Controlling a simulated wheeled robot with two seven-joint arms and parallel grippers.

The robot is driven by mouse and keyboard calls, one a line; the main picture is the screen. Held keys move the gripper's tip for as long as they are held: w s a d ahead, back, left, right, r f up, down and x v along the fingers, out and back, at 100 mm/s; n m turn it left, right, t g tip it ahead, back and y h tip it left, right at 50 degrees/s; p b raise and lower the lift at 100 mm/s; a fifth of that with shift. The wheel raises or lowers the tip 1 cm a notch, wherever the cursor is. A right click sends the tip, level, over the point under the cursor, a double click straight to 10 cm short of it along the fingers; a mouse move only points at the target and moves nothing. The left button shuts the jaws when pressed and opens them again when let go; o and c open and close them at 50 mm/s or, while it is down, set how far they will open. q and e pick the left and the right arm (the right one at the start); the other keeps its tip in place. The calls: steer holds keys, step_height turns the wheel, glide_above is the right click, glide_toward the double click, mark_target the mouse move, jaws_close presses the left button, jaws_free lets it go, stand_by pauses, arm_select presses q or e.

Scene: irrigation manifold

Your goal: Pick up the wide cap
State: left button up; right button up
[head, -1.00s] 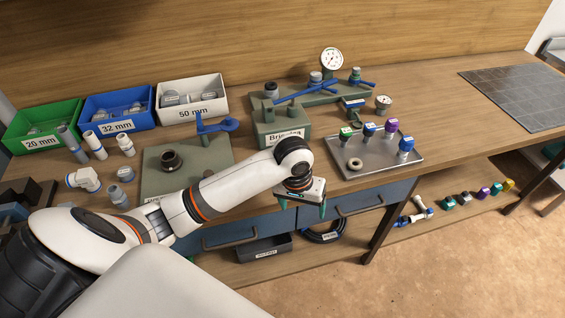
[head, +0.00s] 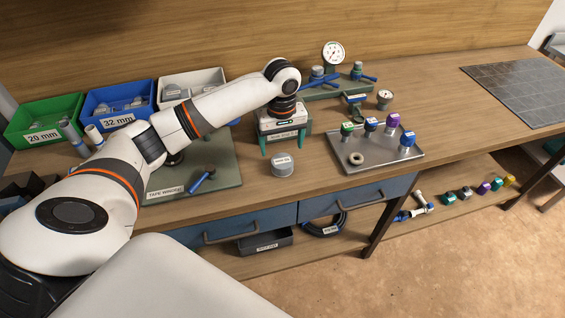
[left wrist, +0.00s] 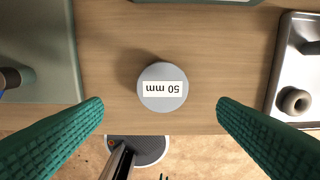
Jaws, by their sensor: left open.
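The wide cap (head: 283,165), a short grey cylinder with a white label on top, stands upright near the front edge of the bench. In the left wrist view the cap (left wrist: 162,87) shows from above, its label reading "50 mm" upside down. My left gripper (head: 285,147) is open and empty, just behind and above the cap in the head view. In the left wrist view its green fingers (left wrist: 161,104) are spread wide to either side of the cap, touching nothing. My right gripper is not in view.
A metal tray (head: 375,163) with several coloured valves and a ring lies to the right. A green-grey base plate (head: 222,165) with a blue-handled tool (head: 203,180) is to the left. Labelled bins (head: 118,105) stand behind. Bare wood surrounds the cap.

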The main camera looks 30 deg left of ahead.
mark_target(282, 160)
arm_select(q)
steer(key=f, duration=0.5)
steer(key=f+p, duration=0.1)
steer(key=f, duration=0.2)
steer(key=shift+w+a, duration=0.1)
steer(key=shift+w, duration=0.15)
steer(key=shift+r, duration=0.1)
steer(key=c, duration=1.1)
